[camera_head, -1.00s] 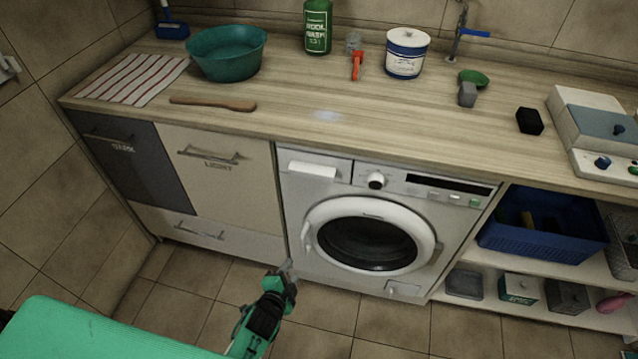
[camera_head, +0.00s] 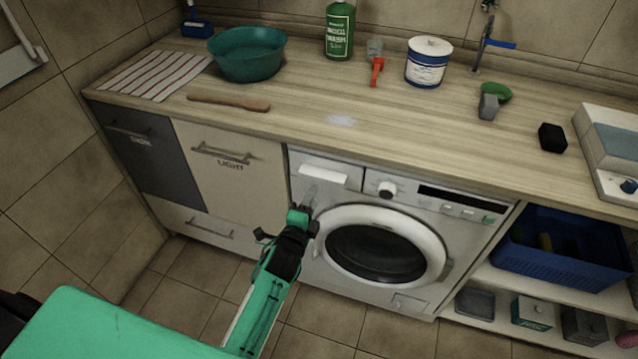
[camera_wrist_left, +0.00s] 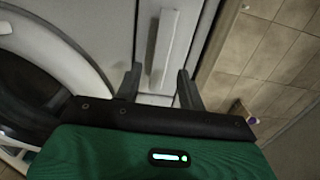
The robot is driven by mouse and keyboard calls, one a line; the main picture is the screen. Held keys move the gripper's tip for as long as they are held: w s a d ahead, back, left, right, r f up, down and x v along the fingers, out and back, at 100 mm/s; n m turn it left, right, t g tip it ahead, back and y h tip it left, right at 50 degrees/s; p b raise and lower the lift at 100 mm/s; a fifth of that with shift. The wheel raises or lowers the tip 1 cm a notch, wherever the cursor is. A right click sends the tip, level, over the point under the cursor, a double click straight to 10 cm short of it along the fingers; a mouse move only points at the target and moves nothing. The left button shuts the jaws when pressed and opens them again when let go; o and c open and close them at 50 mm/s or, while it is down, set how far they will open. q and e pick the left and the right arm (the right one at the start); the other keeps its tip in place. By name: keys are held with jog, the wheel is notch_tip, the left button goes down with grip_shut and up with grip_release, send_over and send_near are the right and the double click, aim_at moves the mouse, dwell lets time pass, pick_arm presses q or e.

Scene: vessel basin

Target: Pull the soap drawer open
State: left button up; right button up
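The soap drawer (camera_head: 352,182) is at the top left of the white washing machine's front and looks shut. Its pale bar handle (camera_head: 323,177) shows in the head view, and also in the left wrist view (camera_wrist_left: 166,45). My left gripper (camera_head: 307,197) is just below and left of the handle in the head view. In the left wrist view its two fingers (camera_wrist_left: 160,78) are apart, with the handle's near end lined up between them. I cannot tell whether they touch it. My right gripper is out of view.
The round washer door (camera_head: 375,250) is right of my left gripper, and the knob (camera_head: 387,190) is right of the drawer. The worktop edge (camera_head: 400,170) overhangs above. A cream cabinet (camera_head: 230,178) stands to the left. The tiled floor in front is clear.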

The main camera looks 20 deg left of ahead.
aim_at(321, 182)
pick_arm(q)
jog(key=shift+w+d, duration=0.15)
jog(key=shift+w, duration=2.9)
grip_shut()
